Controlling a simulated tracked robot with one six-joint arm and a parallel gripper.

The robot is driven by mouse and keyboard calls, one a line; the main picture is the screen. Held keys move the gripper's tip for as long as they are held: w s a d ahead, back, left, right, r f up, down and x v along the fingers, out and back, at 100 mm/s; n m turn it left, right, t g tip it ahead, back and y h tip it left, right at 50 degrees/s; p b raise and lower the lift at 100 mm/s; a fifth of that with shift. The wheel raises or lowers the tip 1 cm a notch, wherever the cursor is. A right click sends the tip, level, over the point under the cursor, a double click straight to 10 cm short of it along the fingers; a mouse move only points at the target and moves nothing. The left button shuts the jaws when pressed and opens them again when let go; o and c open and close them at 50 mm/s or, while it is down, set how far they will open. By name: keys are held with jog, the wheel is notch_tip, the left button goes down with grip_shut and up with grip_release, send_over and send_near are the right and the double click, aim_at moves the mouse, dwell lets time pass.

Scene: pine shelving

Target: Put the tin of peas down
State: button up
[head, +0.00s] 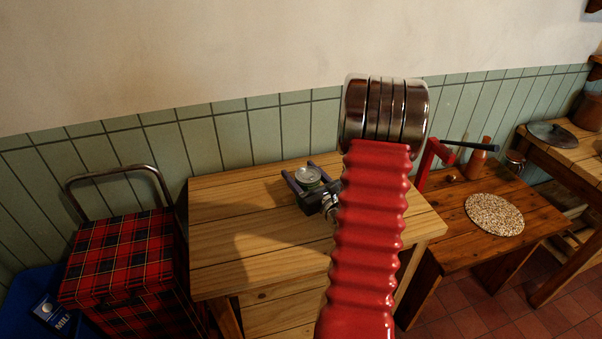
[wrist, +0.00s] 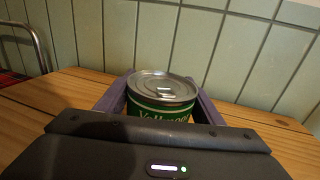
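The tin of peas (head: 308,176) is a short can with a silver lid and a green label. It is upright over the wooden table. The wrist view shows its lid and part of its label (wrist: 162,98) up close. My gripper (head: 306,174) has one purple-grey finger on each side of the tin, and in the wrist view the fingers (wrist: 163,92) appear to press against it. The gripper's dark body hides the bottom of the tin, so I cannot tell whether it touches the table.
The pine table (head: 225,250) is bare to the left of the tin. A green tiled wall (head: 225,138) stands close behind. A tartan box (head: 120,258) on a trolley is at the left. A lower bench (head: 455,225) with a speckled round mat (head: 494,214) is at the right.

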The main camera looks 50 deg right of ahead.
jog(key=o, duration=0.3)
jog(key=shift+r, duration=0.1)
jog(key=shift+s, duration=0.15)
jog(key=v, duration=1.1)
jog(key=shift+s+a, duration=0.1)
jog(key=shift+s, duration=0.25)
jog(key=shift+o, duration=0.5)
jog(key=shift+r, duration=0.1)
